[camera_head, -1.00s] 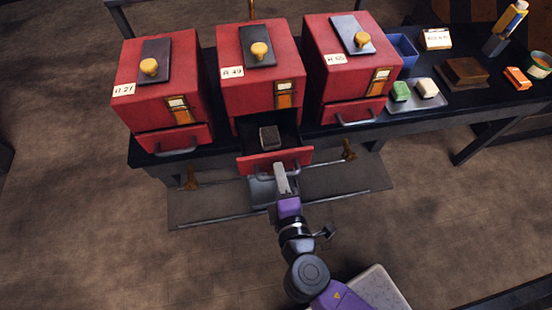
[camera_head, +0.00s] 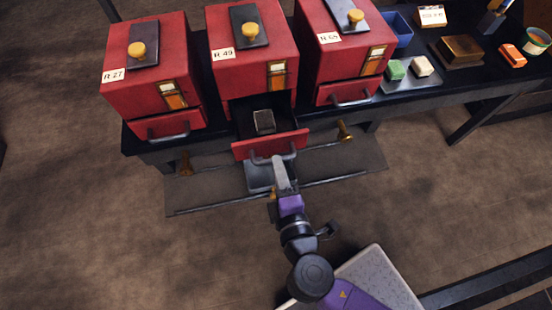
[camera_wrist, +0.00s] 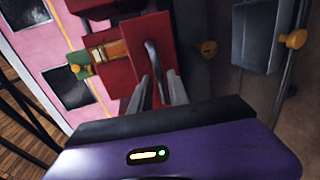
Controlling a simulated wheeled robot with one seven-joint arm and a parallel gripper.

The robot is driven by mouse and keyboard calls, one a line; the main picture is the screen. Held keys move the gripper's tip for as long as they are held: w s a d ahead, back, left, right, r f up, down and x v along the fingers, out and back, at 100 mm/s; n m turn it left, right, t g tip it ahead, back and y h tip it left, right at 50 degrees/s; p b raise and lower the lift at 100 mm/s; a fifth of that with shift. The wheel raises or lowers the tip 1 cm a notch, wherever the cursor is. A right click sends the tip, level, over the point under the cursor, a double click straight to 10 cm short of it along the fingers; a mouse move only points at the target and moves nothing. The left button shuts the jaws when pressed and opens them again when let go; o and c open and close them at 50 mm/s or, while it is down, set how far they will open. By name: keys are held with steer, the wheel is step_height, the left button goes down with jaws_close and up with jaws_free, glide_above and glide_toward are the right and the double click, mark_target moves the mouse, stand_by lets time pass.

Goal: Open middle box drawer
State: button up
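The middle red box (camera_head: 236,68), labelled R 49, stands on the dark bench. Its bottom drawer is pulled out, with a red front (camera_head: 256,147) and a dark block (camera_head: 264,121) inside. The drawer's grey handle (camera_wrist: 153,62) shows in the wrist view. My gripper (camera_head: 278,160) is at the drawer front by the handle. In the wrist view my gripper (camera_wrist: 160,78) has its fingers apart, one on each side of the handle, with a gap visible between them. Whether a finger touches the handle is unclear.
Left box (camera_head: 150,80) and right box (camera_head: 345,45) flank the middle one, drawers shut. A small tray (camera_head: 428,82) with a green and a cream block, a blue bin (camera_head: 399,30) and a brown block (camera_head: 457,50) stand right. A low rail (camera_head: 215,207) lies below the drawer.

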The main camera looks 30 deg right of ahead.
steer(key=v, duration=0.4)
steer(key=shift+s+a, duration=0.1)
steer(key=shift+s, duration=0.15)
steer(key=a+m+y, duration=0.1)
steer(key=a+y, duration=0.3)
steer(key=a, duration=0.1)
steer(key=s+r+m+y+p, duration=0.3)
steer(key=s+r+m+y, duration=0.1)
steer(key=s+m, duration=0.1)
steer(key=s+d+r+m+h+p, duration=0.3)
steer(key=s+d+r+m, duration=0.5)
steer(key=s+d+r, duration=0.3)
step_height(320, 180, up, 2)
steer(key=shift+r+p, duration=0.15)
steer(key=shift+p, duration=0.75)
